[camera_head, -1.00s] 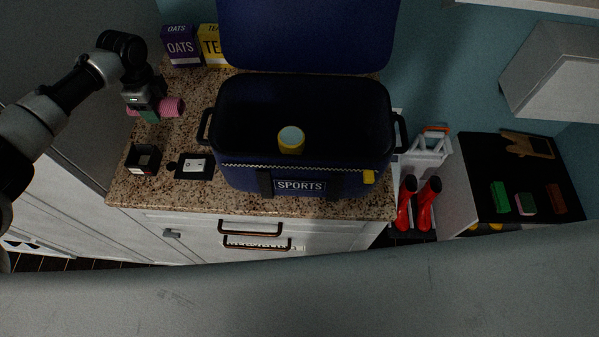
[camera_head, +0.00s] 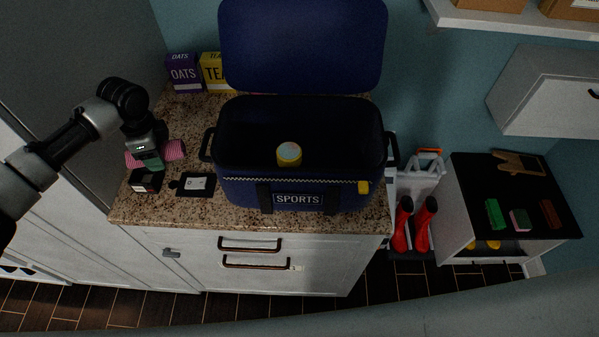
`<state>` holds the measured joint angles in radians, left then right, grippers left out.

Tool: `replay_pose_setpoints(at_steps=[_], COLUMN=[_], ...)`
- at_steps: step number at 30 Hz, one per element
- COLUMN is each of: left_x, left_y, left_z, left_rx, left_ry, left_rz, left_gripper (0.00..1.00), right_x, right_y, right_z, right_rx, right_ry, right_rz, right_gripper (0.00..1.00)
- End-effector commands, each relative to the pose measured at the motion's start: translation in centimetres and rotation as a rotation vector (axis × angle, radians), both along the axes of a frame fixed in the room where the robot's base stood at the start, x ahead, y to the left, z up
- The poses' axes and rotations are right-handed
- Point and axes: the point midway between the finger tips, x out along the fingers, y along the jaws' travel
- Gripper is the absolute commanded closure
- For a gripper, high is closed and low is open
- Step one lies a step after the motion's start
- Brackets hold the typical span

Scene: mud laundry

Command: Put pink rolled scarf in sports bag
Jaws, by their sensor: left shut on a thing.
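The pink rolled scarf (camera_head: 175,150) is at the left end of the granite counter. My left gripper (camera_head: 153,161) is shut on the scarf around its middle, and the scarf's two ends stick out on either side. I cannot tell whether the scarf touches the counter. The dark blue sports bag (camera_head: 236,190) stands on the counter to the right of the gripper, with its lid up and its top open. A yellow container with a pale top (camera_head: 289,154) is inside the bag. My right gripper is not in view.
A small black box (camera_head: 146,181) and a black card holder (camera_head: 195,184) lie on the counter (camera_head: 160,212) in front of the scarf. Oats (camera_head: 184,73) and tea boxes (camera_head: 213,71) stand behind. Red boots (camera_head: 402,225) and a dark-topped cabinet (camera_head: 530,180) are to the right.

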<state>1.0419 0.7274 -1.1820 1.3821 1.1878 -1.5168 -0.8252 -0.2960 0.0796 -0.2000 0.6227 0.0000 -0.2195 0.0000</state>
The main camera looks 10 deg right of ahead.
Motion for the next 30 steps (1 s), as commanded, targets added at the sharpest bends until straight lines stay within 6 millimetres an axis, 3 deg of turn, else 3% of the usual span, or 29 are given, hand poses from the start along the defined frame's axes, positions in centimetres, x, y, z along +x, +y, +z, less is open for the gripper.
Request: replay_pose_setpoints(at_steps=[5,21,30], left_x=[-2.6,-13.7,-17.6], left_y=[-1.1,-6.3,-8.1], left_z=[0.8,4.5,5.8], left_rx=[0.000,0.000,0.001], left_ry=[-0.001,0.000,0.001], left_rz=[0.178,1.025,1.330], left_gripper=[0.73,0.73,0.73], right_x=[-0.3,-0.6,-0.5], right_y=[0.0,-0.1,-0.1], right_z=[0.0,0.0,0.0], right_rx=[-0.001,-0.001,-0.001], right_ry=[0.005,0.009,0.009], right_rz=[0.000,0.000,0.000], right_gripper=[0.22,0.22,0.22])
